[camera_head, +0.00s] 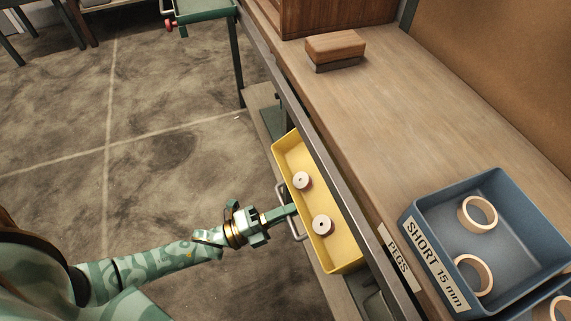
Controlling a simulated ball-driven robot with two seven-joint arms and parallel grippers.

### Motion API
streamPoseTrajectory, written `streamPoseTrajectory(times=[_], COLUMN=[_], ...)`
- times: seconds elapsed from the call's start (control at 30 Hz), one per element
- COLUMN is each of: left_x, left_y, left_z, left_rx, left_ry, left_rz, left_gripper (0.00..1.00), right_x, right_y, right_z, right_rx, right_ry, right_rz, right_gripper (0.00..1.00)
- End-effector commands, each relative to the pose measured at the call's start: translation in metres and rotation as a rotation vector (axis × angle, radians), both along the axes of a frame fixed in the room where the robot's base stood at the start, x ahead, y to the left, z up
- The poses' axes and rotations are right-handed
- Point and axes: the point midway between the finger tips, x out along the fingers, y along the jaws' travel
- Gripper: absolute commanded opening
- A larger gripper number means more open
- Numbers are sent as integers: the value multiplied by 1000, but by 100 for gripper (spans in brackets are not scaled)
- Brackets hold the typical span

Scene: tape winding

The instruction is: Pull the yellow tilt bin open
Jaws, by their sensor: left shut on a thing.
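The yellow tilt bin (345,256) sticks out from under the front edge of the workbench. Its open top shows two small pale rolls (302,180) with dark centres inside. A light metal handle (296,235) is on its front side. My left gripper (291,211) reaches in from the left and is shut on the handle, at the bin's outer wall. The fingertips partly hide the handle. My right gripper is not in view.
A blue bin (425,215) labelled "SHORT 15 mm" holds pale rings on the workbench (400,120). A wooden block (335,48) lies farther back. A green cart (203,12) stands beyond the bench. The concrete floor at left is clear.

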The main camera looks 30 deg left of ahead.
Motion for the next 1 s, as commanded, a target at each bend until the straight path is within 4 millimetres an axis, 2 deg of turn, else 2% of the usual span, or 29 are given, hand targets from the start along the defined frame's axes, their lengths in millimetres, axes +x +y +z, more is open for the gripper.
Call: streamPoseTrajectory(times=[0.3,0.33,0.37,0.83,0.93,1.0], left_x=[0,0,0,0,-5,-13], left_y=[-1,-1,-1,0,4,10], left_z=[-3,-3,-3,-1,-2,-3], left_rx=[8,8,8,2,2,2], left_ry=[5,5,5,1,2,3], left_rz=[1,1,1,0,0,1], left_gripper=[0,19,25,25,25,25], right_x=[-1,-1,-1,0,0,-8], right_y=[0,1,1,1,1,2], right_z=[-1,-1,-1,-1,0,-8], right_rx=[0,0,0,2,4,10], right_ry=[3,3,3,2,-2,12], right_rz=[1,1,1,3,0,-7], right_gripper=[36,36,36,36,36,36])
